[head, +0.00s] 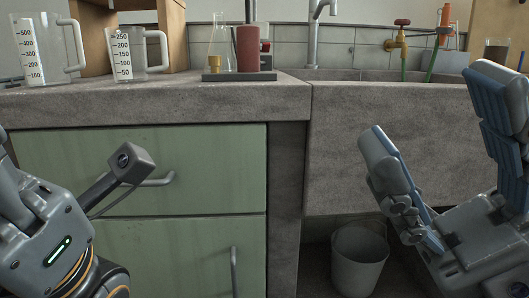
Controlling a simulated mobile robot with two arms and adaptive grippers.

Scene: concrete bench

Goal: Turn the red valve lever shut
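A brass tap (394,44) on the tiled wall at the back right carries a small dark-red handle (402,22). On the bench at the back centre, a dark base plate (239,76) bears an upright red piece (248,50) and a brass knob (214,63). I cannot tell for sure which red part is the valve lever, nor how it is turned. My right gripper (430,103) is wide open and empty at the right, in front of the sink, apart from both. My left arm (45,230) comes in at the lower left; its fingers are not seen.
Two measuring jugs (40,48) (126,54) and a glass flask (221,48) stand on the bench. A grey tap (314,40) and a green hose (433,62) are by the sink. Green drawers (210,165) and a white bucket (358,262) are below.

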